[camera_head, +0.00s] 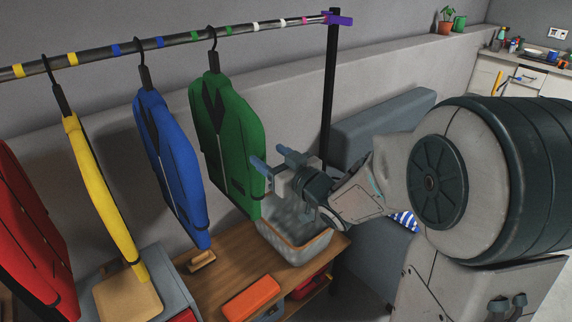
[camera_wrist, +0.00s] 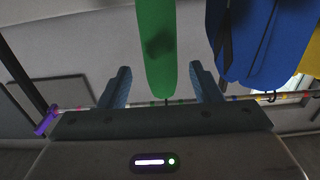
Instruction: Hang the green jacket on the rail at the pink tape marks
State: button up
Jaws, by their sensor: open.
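The green jacket (camera_head: 228,125) hangs by its hanger from the rail (camera_head: 180,41), between the two green tape marks. The pink tape marks (camera_head: 307,20) are near the rail's right end, beside the purple end piece. My gripper (camera_head: 270,158) is open at the jacket's lower right side, with its near finger overlapping the jacket's edge in the head view. In the wrist view, the jacket (camera_wrist: 156,45) shows edge-on between the open fingers of my gripper (camera_wrist: 161,85). I cannot tell whether either finger touches it.
The blue jacket (camera_head: 170,150), yellow jacket (camera_head: 100,190) and red jacket (camera_head: 28,235) hang to the left. A bench (camera_head: 215,290) with a grey basket (camera_head: 300,247) stands below. A black post (camera_head: 329,90) holds the rail's right end. The rail between green jacket and post is clear.

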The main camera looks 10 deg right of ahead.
aim_at(260, 149)
jog(key=p+x, duration=0.1)
jog(key=x, duration=0.6)
